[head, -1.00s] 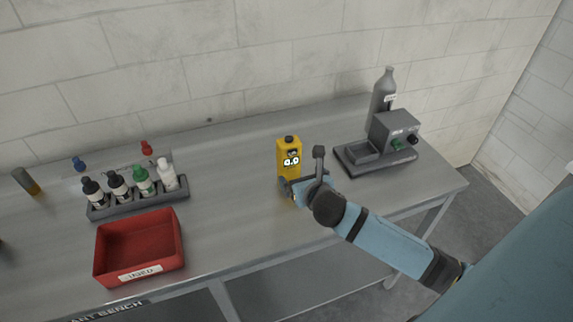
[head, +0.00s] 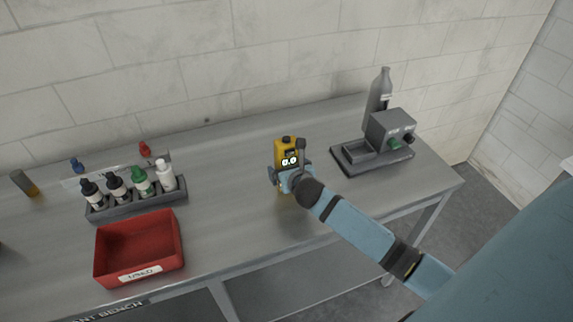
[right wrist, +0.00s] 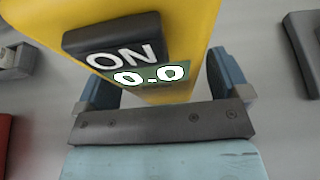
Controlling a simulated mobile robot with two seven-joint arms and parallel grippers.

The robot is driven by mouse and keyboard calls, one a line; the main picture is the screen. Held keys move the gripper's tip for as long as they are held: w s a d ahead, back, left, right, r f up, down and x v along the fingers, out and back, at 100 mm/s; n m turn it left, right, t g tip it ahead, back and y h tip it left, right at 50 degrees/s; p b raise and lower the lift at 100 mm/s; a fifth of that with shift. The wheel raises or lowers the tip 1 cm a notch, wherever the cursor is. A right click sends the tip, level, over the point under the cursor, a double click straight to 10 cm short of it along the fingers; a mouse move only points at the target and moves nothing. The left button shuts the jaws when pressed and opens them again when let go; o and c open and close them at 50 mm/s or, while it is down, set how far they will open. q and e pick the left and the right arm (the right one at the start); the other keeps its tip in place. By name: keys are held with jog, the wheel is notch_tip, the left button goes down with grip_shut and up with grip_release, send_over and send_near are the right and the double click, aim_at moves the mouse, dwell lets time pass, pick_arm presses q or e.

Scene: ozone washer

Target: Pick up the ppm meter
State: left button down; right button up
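The yellow ppm meter (head: 281,146) stands upright on the bench, with a dark cap and a display reading 0.0. In the right wrist view the meter (right wrist: 207,22) fills the top middle, with a dark ON button above the display. My right gripper (head: 289,174) is at the meter's front, its fingers spread to either side. In the right wrist view the gripper (right wrist: 163,82) has one finger left and one right of the meter's lower part. It looks open, and a firm grip is not visible. The gripper hides the meter's lower part in the head view. My left gripper is not in view.
A grey device (head: 388,132) and a grey bottle (head: 379,97) stand at the right back. A rack (head: 139,204) of several small bottles and a red bin (head: 112,262) are on the left. The bench is clear between bin and meter.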

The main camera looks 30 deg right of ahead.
jog(key=c, duration=1)
jog(key=shift+o, duration=0.2)
